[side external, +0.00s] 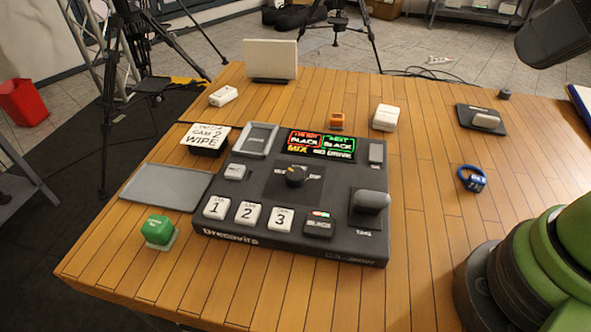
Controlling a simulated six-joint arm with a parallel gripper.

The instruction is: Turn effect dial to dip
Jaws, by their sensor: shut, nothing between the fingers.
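The effect dial (296,176) is a round black knob with a small orange mark. It sits in a dark square panel in the middle of the black switcher console (340,250). Small labels flank it; the one on the right ends in what looks like "IP", the left one is partly hidden. I cannot tell for sure where the knob points. The console's screen (318,145) shows red and green boxes, both reading BLACK, with a yellow MIX below.
A green block (158,229), a grey tray (166,188) and a CAM 2 WIPE card (205,138) lie left. A blue roll (472,179) lies right.

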